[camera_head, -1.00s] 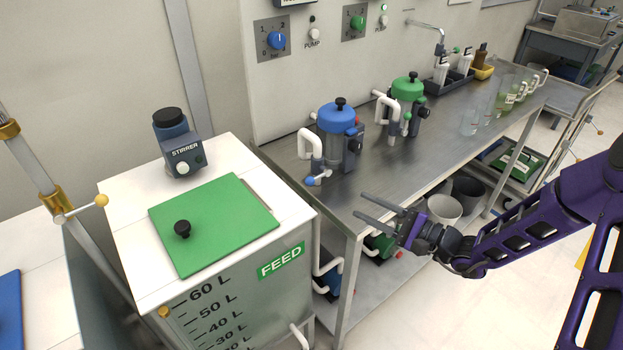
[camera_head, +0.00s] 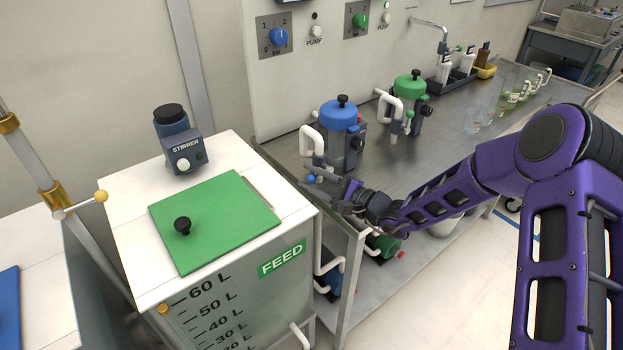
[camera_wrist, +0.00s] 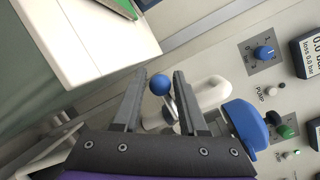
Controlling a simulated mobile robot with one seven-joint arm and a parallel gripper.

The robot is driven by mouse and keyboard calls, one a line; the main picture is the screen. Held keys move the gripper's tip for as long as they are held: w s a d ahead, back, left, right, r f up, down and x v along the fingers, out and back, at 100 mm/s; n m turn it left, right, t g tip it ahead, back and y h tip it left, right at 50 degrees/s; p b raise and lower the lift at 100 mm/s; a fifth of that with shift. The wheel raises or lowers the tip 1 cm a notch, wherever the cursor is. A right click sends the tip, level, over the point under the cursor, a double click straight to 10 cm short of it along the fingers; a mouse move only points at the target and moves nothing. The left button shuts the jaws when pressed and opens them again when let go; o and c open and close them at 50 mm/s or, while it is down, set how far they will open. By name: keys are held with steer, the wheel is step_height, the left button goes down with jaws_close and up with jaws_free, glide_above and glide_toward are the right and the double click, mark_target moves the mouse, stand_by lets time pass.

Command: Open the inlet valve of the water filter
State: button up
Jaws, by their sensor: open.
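The blue-lidded filter (camera_head: 340,118) stands upright on the steel bench, with a white pipe loop at its left. A valve handle with a blue ball end (camera_head: 311,179) sticks out low at its front left. In the wrist view the blue ball (camera_wrist: 160,84) appears between my two finger tips, with the white pipe elbow (camera_wrist: 212,92) behind it. My gripper (camera_head: 331,188) is open at the bench's front left corner, its fingers pointing at the handle. Whether either finger touches the ball, I cannot tell. A green-lidded filter (camera_head: 410,86) stands farther back on the bench.
The white feed tank (camera_head: 230,150) with a green lid (camera_head: 213,222) stands close left of the bench. The blue pump knob (camera_head: 279,37) and green pump knob (camera_head: 360,20) are on the wall panel. Glass beakers (camera_head: 472,119) stand farther right; the bench middle is clear.

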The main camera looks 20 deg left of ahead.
mark_target(316, 175)
jaws_close()
steer(key=shift+r+m, duration=0.1)
steer(key=shift+m, duration=0.2)
steer(key=m, duration=0.1)
steer(key=r+m+y+p, duration=0.1)
steer(key=shift+w+d+r+m+t, duration=0.1)
steer(key=shift+d+r+m+t, duration=0.05)
steer(key=shift+m+t, duration=0.2)
steer(key=m, duration=0.1)
steer(key=r+m+p, duration=0.1)
steer(key=m, duration=0.1)
steer(key=shift+w+d+r, duration=0.1)
steer(key=shift+w+r, duration=0.05)
steer(key=shift+w, duration=0.05)
steer(key=m, duration=0.1)
steer(key=p, duration=0.1)
steer(key=m+t+y, duration=0.1)
steer(key=shift+w+d+r+m+p, duration=0.15)
steer(key=shift+w+r+m+p, duration=0.1)
steer(key=shift+r+m+p, duration=0.15)
steer(key=shift+w+d+r+m+t+p, duration=0.15)
steer(key=shift+m+t+p, duration=0.1)
steer(key=shift+m, duration=0.35)
steer(key=shift+w+r+m+t+p, duration=0.1)
steer(key=shift+w+m+t+p, duration=0.1)
steer(key=shift+m, duration=0.35)
